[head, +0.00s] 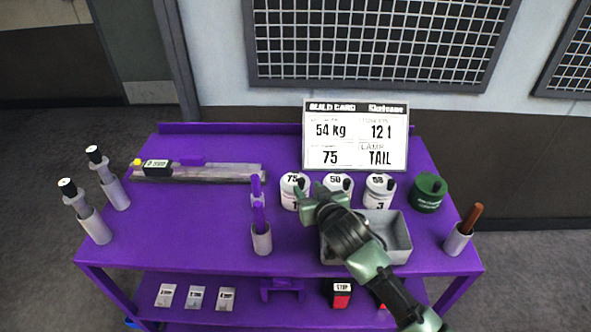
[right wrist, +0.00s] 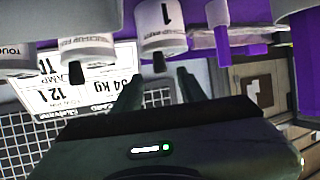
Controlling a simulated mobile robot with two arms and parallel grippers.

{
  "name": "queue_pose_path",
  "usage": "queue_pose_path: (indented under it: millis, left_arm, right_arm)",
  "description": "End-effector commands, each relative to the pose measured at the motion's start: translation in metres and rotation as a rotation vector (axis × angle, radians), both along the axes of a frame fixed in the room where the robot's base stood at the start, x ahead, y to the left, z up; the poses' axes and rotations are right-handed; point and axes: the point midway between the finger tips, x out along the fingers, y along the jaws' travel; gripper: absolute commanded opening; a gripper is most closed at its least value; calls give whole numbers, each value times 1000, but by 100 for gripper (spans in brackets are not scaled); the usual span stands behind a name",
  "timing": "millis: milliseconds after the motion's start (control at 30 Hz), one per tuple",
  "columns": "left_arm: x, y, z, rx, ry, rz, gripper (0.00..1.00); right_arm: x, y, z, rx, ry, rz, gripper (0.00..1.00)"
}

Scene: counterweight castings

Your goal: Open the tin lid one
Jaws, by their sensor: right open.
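Tin one (head: 289,186) is a white tin with a dark knob on its lid, leftmost in a row of three on the purple table. Its front also shows in the right wrist view (right wrist: 160,18), upside down, marked 1. Its lid appears to be on. My right gripper (head: 309,193) is open and empty beside tin one, partly covering its right side. In the right wrist view its two fingers (right wrist: 158,88) point toward the tin, with the dark knob (right wrist: 158,62) between their lines; I cannot tell whether they touch it. My left gripper is not in view.
Tin two (head: 338,183) and tin three (head: 380,188) stand to the right, then a green tin (head: 428,190). A grey tray (head: 401,240) lies under my right arm. A holder with a purple tool (head: 261,239) stands left. A build card (head: 355,135) stands behind.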

Motion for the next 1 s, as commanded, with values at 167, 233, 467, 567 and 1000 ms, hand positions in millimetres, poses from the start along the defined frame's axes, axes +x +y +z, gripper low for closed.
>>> queue_pose_path:
  millis: [167, 233, 467, 567, 1000]
  left_arm:
    - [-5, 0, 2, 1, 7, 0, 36]
    - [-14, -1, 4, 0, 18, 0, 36]
    - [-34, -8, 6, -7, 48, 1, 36]
    - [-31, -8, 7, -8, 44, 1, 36]
    - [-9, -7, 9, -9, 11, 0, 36]
  right_arm:
    - [11, 3, -4, -1, 1, -1, 41]
    - [19, 6, -7, -1, 1, -1, 41]
    - [48, 16, -20, -2, 1, -1, 41]
    - [57, 18, -25, -1, 2, -1, 41]
    - [68, 22, -31, 0, 0, 0, 41]
